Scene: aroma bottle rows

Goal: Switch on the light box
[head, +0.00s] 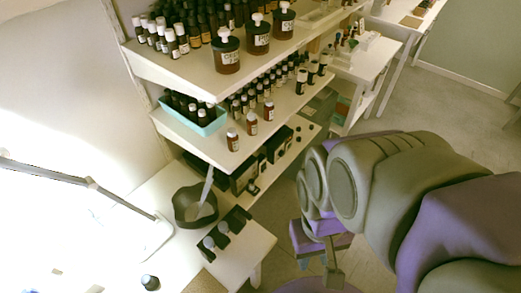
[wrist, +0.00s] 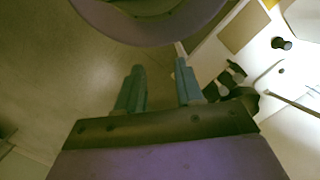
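No thing in view is clearly a light box, and I see no clear switch. A very bright, washed-out white area (head: 60,205) fills the left of the head view, around a thin jointed lamp arm (head: 90,184) over the white table (head: 165,265). My gripper (wrist: 159,66) shows in the wrist view with its two teal fingers apart and nothing between them. Bare floor lies beyond the fingers, and the white table is off to the right there. My folded arm fills the right of the head view.
A dark mortar (head: 193,206) and a dark rack (head: 225,232) stand on the table near a small dark bottle (head: 150,282). Behind is a shelf unit (head: 185,77) crowded with bottles, with a teal tray (head: 197,117).

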